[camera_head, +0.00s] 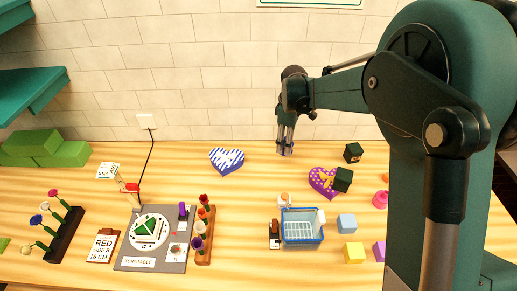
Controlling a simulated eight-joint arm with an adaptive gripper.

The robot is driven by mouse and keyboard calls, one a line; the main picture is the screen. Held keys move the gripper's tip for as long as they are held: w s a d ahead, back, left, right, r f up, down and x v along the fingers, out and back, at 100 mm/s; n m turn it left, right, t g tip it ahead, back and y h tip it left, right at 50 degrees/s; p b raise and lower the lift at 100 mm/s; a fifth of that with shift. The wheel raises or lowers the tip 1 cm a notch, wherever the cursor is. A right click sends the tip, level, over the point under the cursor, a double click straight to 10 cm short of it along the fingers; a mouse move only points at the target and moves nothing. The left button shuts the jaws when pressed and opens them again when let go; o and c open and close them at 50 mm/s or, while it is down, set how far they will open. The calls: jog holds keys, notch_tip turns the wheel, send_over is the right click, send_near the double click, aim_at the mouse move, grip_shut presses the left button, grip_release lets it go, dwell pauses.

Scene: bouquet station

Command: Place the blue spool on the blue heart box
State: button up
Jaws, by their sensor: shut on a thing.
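The blue heart box (227,161), with white stripes, lies at the back of the table near the wall, left of my gripper. My gripper (285,150) points down above the back middle of the table, to the right of that box and apart from it. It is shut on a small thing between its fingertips. The fingers mostly hide this thing, and it is too small to identify. I cannot make out a blue spool anywhere else on the table.
A purple heart box (317,175) with a black cube (342,180) stands right of my gripper. A blue basket (302,240), several coloured cubes and a turntable board (135,264) are nearer the front. The table between box and gripper is clear.

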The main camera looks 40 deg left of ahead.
jog(key=s+a+r+m, duration=0.1)
jog(key=s+a+r, duration=0.1)
jog(key=s+a, duration=0.7)
jog(key=s+a+r+m, duration=0.1)
jog(key=s+a+r, duration=0.2)
jog(key=s+a, duration=0.6)
jog(key=shift+a+r+m+p, duration=0.15)
jog(key=shift+m+p, duration=0.15)
send_over(226, 159)
jog(key=shift+w+f, duration=0.15)
jog(key=shift+f, duration=3)
jog(key=shift+f, duration=0.1)
jog(key=shift+f+p, duration=0.3)
jog(key=shift+f, duration=1.45)
jog(key=shift+f, duration=0.2)
jog(key=o, duration=0.9)
